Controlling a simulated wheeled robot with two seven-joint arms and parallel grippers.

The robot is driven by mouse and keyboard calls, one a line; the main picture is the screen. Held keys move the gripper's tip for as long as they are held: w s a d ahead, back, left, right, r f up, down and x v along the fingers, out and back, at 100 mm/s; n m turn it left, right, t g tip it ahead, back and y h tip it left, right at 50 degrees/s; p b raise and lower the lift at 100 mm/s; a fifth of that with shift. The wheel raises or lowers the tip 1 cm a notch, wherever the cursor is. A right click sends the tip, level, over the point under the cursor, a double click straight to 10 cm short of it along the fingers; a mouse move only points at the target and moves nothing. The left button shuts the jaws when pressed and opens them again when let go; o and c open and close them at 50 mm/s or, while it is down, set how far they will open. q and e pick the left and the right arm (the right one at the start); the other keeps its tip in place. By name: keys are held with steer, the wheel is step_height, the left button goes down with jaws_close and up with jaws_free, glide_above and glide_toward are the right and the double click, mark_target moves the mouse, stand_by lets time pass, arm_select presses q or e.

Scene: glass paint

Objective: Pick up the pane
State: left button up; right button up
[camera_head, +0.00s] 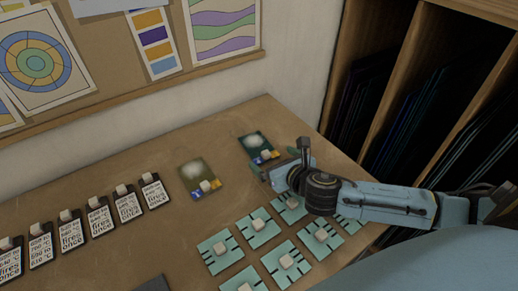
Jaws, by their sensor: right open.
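Several flat teal square panes (258,228), with dark marks and a pale knob each, lie in rows on the table's right part. Two darker panes lie behind them: an olive one (200,171) and a dark green one (256,141). Each of these has a pale round patch, a white knob and small blue and yellow marks. My right gripper (277,167) is open, with nothing seen between its fingers. It is over the table just in front of the dark green pane, and its arm hides parts of the teal panes at right. My left gripper is out of view.
The wooden table (130,245) has bare room at its middle left. A wooden rack (404,75) with dark sheets is at right. A pinboard (118,48) hangs behind. A grey object (154,284) lies at the bottom edge.

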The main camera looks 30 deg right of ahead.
mark_target(268, 156)
steer(key=x, duration=0.4)
steer(key=shift+w+f+b, duration=0.3)
steer(key=shift+f, duration=0.05)
steer(key=c, duration=1.1)
